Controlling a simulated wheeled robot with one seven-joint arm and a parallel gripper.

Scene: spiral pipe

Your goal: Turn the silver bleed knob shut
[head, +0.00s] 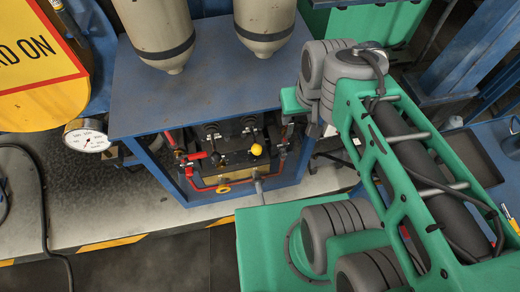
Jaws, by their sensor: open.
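A valve panel (230,176) with a brassy face sits low in the front of a blue cabinet (135,98). A small silver-grey stem (258,187) sticks out below the panel's right half. It may be the silver bleed knob, but it is too small to be sure. My green and grey arm comes in from the right and bends near the cabinet's right front corner. The end of the arm is hidden behind its own links, so my gripper and its fingers do not show. I cannot see anything touching the panel.
A yellow knob (256,149), red levers (196,156) and a red pipe (205,188) crowd the panel. Two beige tanks (160,32) stand on the cabinet top. A pressure gauge (88,140) and a yellow sign (35,70) are at left.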

